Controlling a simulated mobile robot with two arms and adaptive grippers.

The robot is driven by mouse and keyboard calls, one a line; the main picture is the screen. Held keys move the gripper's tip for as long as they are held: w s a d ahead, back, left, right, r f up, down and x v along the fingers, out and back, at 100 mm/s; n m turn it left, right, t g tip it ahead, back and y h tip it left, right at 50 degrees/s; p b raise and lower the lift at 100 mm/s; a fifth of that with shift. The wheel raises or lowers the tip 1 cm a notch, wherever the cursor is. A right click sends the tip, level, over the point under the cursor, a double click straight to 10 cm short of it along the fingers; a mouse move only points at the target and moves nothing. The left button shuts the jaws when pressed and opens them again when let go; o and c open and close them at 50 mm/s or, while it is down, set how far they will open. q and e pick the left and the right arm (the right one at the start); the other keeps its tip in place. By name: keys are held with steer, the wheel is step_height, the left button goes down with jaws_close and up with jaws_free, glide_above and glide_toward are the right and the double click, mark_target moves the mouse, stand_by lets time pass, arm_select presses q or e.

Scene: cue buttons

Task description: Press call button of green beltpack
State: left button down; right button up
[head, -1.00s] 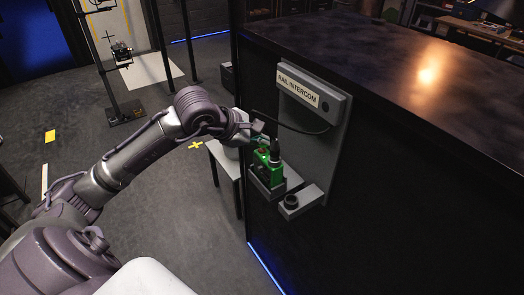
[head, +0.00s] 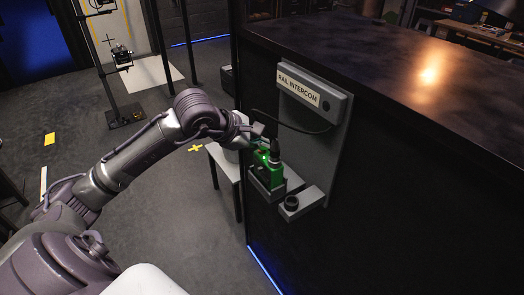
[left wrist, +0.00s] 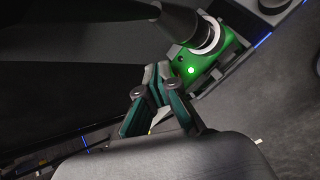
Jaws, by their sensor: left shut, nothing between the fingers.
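The green beltpack (head: 268,172) stands in a grey holder on the intercom panel, with a dark connector and cable at its top. In the left wrist view the beltpack (left wrist: 212,62) shows a bright, lit round spot on its face, and a black plug with a pale ring covers part of its top. My left gripper (head: 262,143) is at the beltpack's upper part. In the left wrist view its fingertips (left wrist: 160,72) are together and empty, close to the beltpack near the lit spot; whether they touch it I cannot tell. My right gripper is not in view.
The grey panel labelled "RAIL INTERCOM" (head: 309,92) is fixed to the side of a large black case (head: 420,170). An empty-looking grey holder with a dark ring (head: 298,203) sits right of the beltpack. A small white table (head: 222,160) stands behind my gripper.

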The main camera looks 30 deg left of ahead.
mark_target(260, 152)
arm_select(q)
steer(key=shift+f, duration=0.2)
stand_by(0.6)
steer(key=shift+r, duration=0.8)
steer(key=shift+r+p, duration=1.45)
steer(key=shift+r, duration=1.1)
steer(key=shift+f, duration=0.1)
